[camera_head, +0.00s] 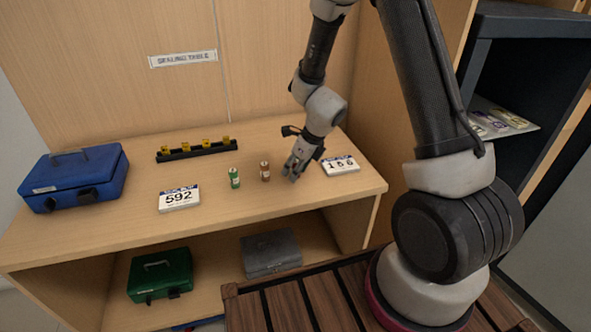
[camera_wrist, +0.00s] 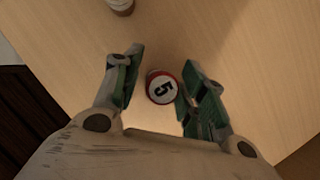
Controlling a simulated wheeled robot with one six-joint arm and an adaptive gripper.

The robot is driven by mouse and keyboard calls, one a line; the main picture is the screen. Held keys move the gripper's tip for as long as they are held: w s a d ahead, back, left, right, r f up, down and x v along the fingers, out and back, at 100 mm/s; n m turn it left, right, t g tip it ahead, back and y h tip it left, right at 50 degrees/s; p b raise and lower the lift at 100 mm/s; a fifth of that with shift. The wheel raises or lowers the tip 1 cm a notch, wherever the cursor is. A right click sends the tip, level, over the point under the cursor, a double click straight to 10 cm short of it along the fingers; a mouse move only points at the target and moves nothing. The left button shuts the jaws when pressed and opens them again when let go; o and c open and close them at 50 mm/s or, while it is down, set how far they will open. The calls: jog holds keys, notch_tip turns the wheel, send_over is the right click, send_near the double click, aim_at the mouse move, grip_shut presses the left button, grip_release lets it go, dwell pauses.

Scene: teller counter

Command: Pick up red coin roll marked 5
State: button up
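The red coin roll marked 5 (camera_wrist: 161,88) stands on end on the wooden counter, its white top with a black 5 facing the wrist camera. My gripper (camera_wrist: 162,62) is open, with one green-padded finger on each side of the roll. The roll lies closer to the right finger; I cannot tell whether they touch. In the head view my gripper (camera_head: 294,172) points down at the counter, left of the 156 card, and hides the red roll.
A brown roll (camera_head: 265,171) stands just left of my gripper; its end also shows in the wrist view (camera_wrist: 120,5). A green roll (camera_head: 234,178) stands further left. Number cards 592 (camera_head: 179,199) and 156 (camera_head: 341,166) flank them. A black rack (camera_head: 197,151) lies behind.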

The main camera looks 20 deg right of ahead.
grip_shut()
jog(key=shift+r, duration=0.1)
